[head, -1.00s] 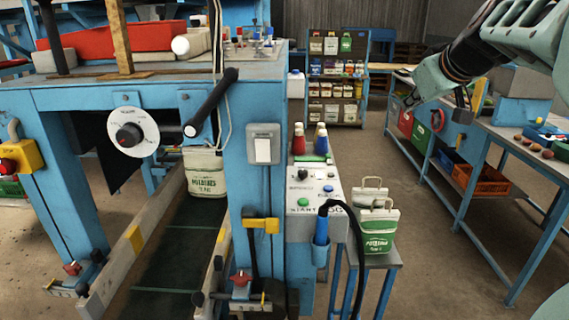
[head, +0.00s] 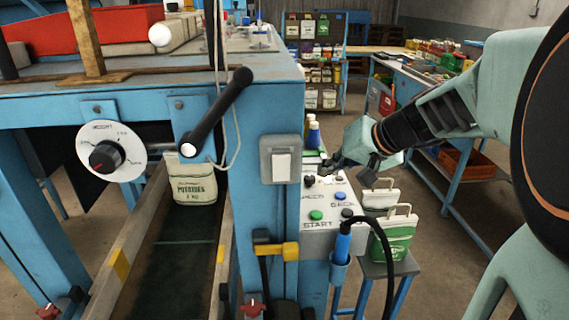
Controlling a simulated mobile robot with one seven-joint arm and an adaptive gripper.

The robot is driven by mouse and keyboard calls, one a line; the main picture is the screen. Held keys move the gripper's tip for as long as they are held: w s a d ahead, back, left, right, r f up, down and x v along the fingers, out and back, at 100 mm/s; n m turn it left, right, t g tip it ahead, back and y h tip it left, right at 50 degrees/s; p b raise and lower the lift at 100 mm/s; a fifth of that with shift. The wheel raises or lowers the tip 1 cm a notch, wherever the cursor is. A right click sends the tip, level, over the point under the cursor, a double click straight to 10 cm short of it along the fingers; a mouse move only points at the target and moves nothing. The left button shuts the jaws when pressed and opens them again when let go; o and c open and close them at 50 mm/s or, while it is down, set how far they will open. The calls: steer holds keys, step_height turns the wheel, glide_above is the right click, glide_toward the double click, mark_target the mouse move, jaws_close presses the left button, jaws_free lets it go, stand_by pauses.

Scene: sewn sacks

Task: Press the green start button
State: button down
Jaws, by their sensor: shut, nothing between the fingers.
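The green start button (head: 316,215) sits on the white control panel (head: 330,224) on the machine's right side, above the word START. A blue button (head: 340,196) lies up and right of it, and a dark knob (head: 347,213) lies to its right. My gripper (head: 326,172) comes in from the right, over the far end of the panel. It is shut and empty, and it is beyond the green button in the picture, apart from it. Its fingertips overlap the knob area at the panel's back, so I cannot tell the gap there.
A black cable (head: 388,262) arches from a blue holder at the panel's front. Potato sacks (head: 396,238) stand on a small stool right of the panel. Another potato sack (head: 194,186) is above the conveyor (head: 178,262).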

steer(key=shift+a+f, duration=0.3)
steer(key=shift+a, duration=0.2)
steer(key=b, duration=0.5)
glide_above(319, 215)
step_height(319, 215, down, 8)
steer(key=shift+r, duration=0.2)
steer(key=shift+f+b, duration=0.65)
steer(key=shift+b, duration=0.3)
steer(key=shift+f, duration=0.1)
stand_by(0.3)
steer(key=shift+f+b, duration=0.3)
steer(key=shift+b, duration=0.35)
